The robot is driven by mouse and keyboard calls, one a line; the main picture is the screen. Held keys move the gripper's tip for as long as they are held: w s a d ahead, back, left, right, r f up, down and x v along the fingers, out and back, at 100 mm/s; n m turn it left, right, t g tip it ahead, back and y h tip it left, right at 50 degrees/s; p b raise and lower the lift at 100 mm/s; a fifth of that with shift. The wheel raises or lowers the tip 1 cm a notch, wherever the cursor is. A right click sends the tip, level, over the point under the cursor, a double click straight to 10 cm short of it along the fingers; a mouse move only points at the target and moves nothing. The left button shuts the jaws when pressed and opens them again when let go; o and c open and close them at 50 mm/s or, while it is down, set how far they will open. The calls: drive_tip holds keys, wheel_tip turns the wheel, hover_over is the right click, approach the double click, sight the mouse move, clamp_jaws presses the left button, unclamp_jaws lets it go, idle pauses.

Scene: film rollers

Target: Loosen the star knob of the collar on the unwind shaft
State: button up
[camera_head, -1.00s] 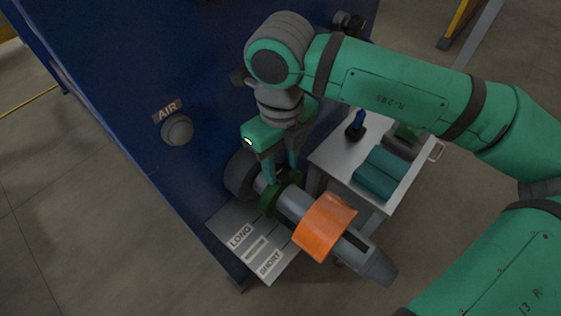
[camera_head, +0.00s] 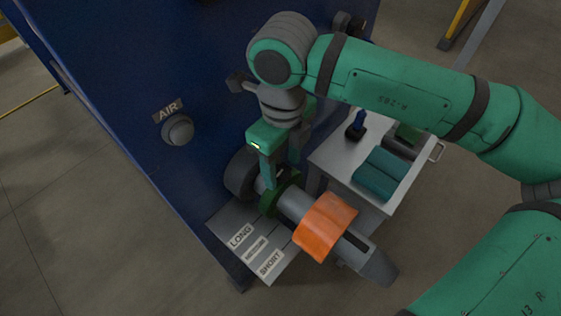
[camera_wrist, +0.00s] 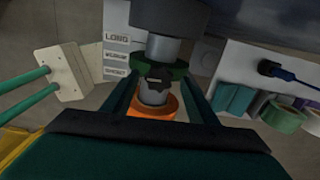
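The unwind shaft (camera_head: 297,204) sticks out of the blue machine. A green collar (camera_head: 267,203) sits around it near the machine, and it also shows in the wrist view (camera_wrist: 177,67). The dark star knob (camera_wrist: 157,85) is on the collar's side facing the wrist camera. My gripper (camera_head: 281,175) is over the collar, pointing down. In the wrist view its two fingers (camera_wrist: 162,80) are apart, one on each side of the knob, with a visible gap. I cannot tell whether the fingertips touch anything.
An orange sleeve (camera_head: 324,226) is on the shaft farther out. A plate labelled LONG, MEDIUM and SHORT (camera_head: 228,221) lies below. An AIR knob (camera_head: 177,129) is on the machine.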

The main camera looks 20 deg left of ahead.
sight(282, 170)
drive_tip(key=shift+s+a+r, duration=0.1)
drive_tip(key=shift+a, duration=0.05)
wheel_tip(282, 170, up, 11)
drive_tip(key=shift+f, duration=0.2)
idle(0.5)
idle(0.4)
